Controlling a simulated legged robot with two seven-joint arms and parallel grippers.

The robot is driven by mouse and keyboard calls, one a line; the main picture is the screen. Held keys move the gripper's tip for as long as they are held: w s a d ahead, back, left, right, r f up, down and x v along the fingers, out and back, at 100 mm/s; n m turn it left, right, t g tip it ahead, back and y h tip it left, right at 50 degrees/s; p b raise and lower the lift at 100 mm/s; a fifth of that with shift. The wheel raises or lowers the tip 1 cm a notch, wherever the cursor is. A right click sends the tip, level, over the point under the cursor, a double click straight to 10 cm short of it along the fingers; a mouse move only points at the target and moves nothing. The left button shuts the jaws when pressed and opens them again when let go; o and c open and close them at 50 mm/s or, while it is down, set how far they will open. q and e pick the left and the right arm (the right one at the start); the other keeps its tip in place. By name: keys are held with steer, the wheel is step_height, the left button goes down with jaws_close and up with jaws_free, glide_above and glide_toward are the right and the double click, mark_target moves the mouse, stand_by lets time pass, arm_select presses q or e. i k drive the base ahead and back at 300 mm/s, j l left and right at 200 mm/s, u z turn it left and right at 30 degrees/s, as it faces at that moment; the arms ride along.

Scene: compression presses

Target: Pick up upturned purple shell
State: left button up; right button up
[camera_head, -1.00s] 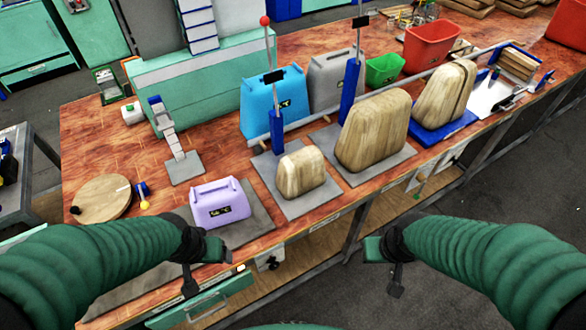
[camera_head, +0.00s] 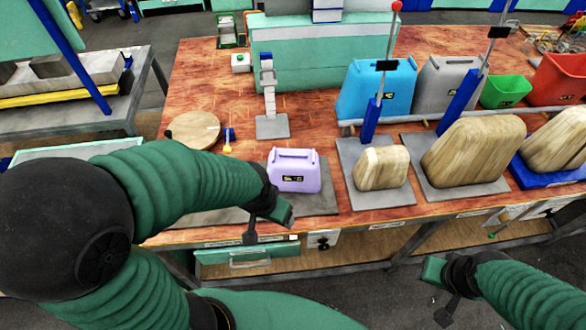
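The purple shell (camera_head: 294,171) sits on a grey mat (camera_head: 325,196) near the front edge of the wooden workbench. Its handle side faces up and a dark label shows on its front. My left gripper (camera_head: 268,218) is just in front of and left of the shell, near the bench edge, and does not touch it. Its fingers are not clear enough to tell open from shut. My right gripper (camera_head: 440,285) is low at the right, in front of the bench and away from the shell. Its fingers are also unclear.
Blue (camera_head: 378,88) and grey shells stand behind. A round wooden board (camera_head: 193,130) lies at the left. A small stand (camera_head: 269,100) rises behind the purple shell.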

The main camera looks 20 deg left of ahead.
mark_target(292, 170)
steer(key=i+l+u, duration=0.15)
steer(key=i+l, duration=0.15)
steer(key=i+l+u, duration=0.15)
steer(key=l, duration=0.3)
steer(key=i+l+u, duration=0.1)
steer(key=i+l, duration=0.25)
steer(key=l, duration=0.1)
